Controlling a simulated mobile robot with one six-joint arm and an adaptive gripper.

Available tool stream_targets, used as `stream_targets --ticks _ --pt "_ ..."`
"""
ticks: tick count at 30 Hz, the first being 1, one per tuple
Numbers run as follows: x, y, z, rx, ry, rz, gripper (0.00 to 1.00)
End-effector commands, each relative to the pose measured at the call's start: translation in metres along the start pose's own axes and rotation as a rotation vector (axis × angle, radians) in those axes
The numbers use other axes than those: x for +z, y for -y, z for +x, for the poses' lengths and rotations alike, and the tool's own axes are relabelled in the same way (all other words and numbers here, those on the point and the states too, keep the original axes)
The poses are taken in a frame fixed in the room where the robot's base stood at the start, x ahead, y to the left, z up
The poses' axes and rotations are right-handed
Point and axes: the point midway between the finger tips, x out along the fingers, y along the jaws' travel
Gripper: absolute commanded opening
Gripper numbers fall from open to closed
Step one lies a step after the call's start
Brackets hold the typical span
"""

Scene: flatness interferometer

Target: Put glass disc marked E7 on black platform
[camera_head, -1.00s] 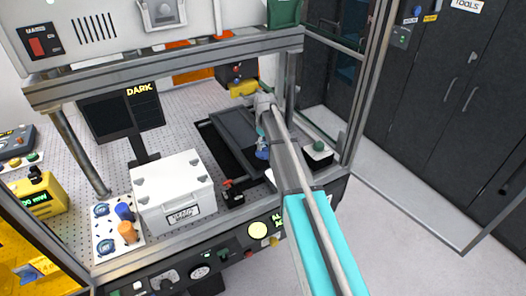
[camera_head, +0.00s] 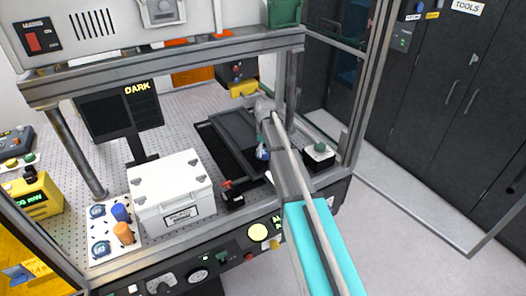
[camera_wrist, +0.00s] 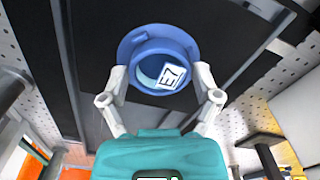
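The glass disc marked E7 (camera_wrist: 169,76) shows in the wrist view as a blue ring with a wider flange and a white E7 label inside. My gripper (camera_wrist: 161,78) has one pale finger on each side of the ring, both seeming to touch it. In the head view, the blue disc piece (camera_head: 262,152) shows below my gripper (camera_head: 263,138), near the right edge of the black platform (camera_head: 228,124). Dark platform surface (camera_wrist: 88,50) lies behind the disc in the wrist view. I cannot tell whether the disc rests on it or is above it.
A white box (camera_head: 172,187) and a plate with blue and orange knobs (camera_head: 103,245) stand left of the platform. Metal frame posts (camera_head: 354,110) and an overhead beam (camera_head: 165,70) bound the space.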

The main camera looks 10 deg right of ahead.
Motion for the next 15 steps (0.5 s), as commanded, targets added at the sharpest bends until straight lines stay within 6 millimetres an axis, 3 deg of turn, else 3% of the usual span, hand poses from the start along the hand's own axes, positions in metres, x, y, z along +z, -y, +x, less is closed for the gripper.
stream_targets --ticks 15 --pt "0.0004 -0.0005 -0.0009 0.0 0.0 0.001 1.0"
